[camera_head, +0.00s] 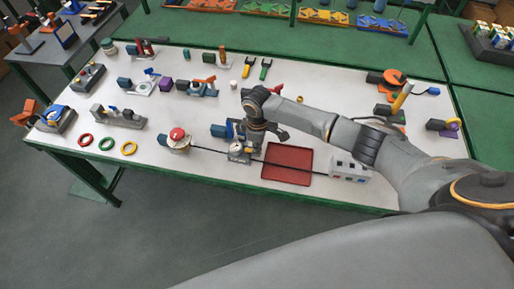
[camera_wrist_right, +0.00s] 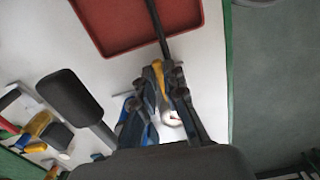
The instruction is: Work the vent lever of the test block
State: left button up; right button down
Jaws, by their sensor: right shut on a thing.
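The test block (camera_head: 238,156) stands near the front edge of the white table, just left of the red tray. It has a round white gauge, which also shows between the fingers in the right wrist view (camera_wrist_right: 172,119). A small yellow lever (camera_wrist_right: 158,76) shows at the fingertips in that view. My right gripper (camera_head: 248,146) reaches down over the block from the right and hides part of it. In the wrist view its fingers (camera_wrist_right: 162,88) are closed around the yellow lever. The exact contact is hard to see. My left gripper is not in view.
The red tray (camera_head: 285,178) lies right of the block, with a dark rod across it. A white switch box (camera_head: 347,172) stands further right. A red-topped button unit (camera_head: 178,141) stands left. Several coloured rings lie at the table's left front.

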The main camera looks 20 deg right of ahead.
jog(key=shift+w, duration=0.1)
dwell(0.5)
jog(key=c, duration=1.4)
grip_release()
jog(key=shift+r, duration=0.1)
notch_tip(320, 180, up, 12)
